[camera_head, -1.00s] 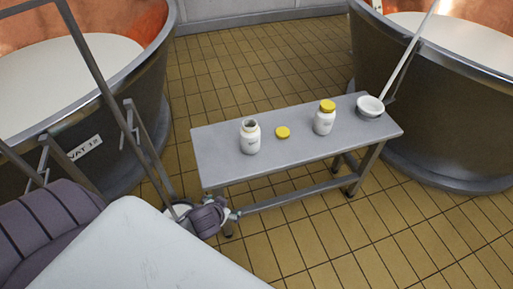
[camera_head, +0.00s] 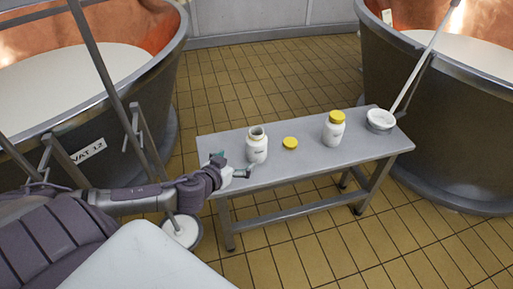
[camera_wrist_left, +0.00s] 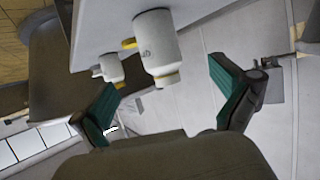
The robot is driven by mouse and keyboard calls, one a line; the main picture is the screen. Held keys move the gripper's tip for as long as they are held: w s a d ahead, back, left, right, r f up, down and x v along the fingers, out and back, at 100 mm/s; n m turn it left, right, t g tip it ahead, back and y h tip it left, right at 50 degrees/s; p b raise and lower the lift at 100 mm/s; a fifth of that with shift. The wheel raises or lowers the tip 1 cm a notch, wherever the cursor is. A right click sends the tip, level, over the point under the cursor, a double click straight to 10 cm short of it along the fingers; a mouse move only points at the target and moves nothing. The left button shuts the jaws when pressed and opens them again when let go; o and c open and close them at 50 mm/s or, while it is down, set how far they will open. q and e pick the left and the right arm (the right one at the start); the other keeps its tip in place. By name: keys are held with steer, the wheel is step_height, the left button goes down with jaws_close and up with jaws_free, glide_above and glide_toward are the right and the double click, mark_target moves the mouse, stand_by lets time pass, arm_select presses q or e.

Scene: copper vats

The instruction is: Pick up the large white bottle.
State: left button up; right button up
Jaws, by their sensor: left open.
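A white bottle with an open mouth (camera_head: 257,147) stands upright on the left part of a grey bench (camera_head: 310,162). A second white bottle (camera_head: 333,132), similar in size, has a yellow cap and stands further right. My left gripper (camera_head: 236,165) is open and empty at the bench's left end, just left of the open bottle and apart from it. In the left wrist view, the open bottle (camera_wrist_left: 156,45) shows upside down beyond the spread green finger pads of the gripper (camera_wrist_left: 168,100). The capped bottle (camera_wrist_left: 111,68) is farther behind. My right gripper is out of view.
A loose yellow lid (camera_head: 290,143) lies between the bottles. A white bowl-like ladle (camera_head: 380,120) with a long handle is at the bench's right end. Copper vats stand left (camera_head: 110,105) and right (camera_head: 450,120). Tiled floor is free before the bench.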

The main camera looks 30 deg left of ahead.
mark_target(251, 150)
arm_select(q)
steer(key=b+x, duration=0.1)
steer(key=x, duration=0.6)
steer(key=shift+w+f, duration=0.15)
steer(key=shift+w, duration=0.15)
steer(key=x, duration=0.4)
steer(key=shift+w+d, duration=0.1)
steer(key=shift+w, duration=0.2)
steer(key=shift+w+f, duration=0.1)
steer(key=shift+w, duration=0.3)
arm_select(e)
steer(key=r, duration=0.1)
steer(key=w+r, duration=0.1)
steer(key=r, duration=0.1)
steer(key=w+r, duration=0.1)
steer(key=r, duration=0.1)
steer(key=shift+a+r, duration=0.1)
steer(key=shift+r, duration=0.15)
arm_select(q)
steer(key=c, duration=1.6)
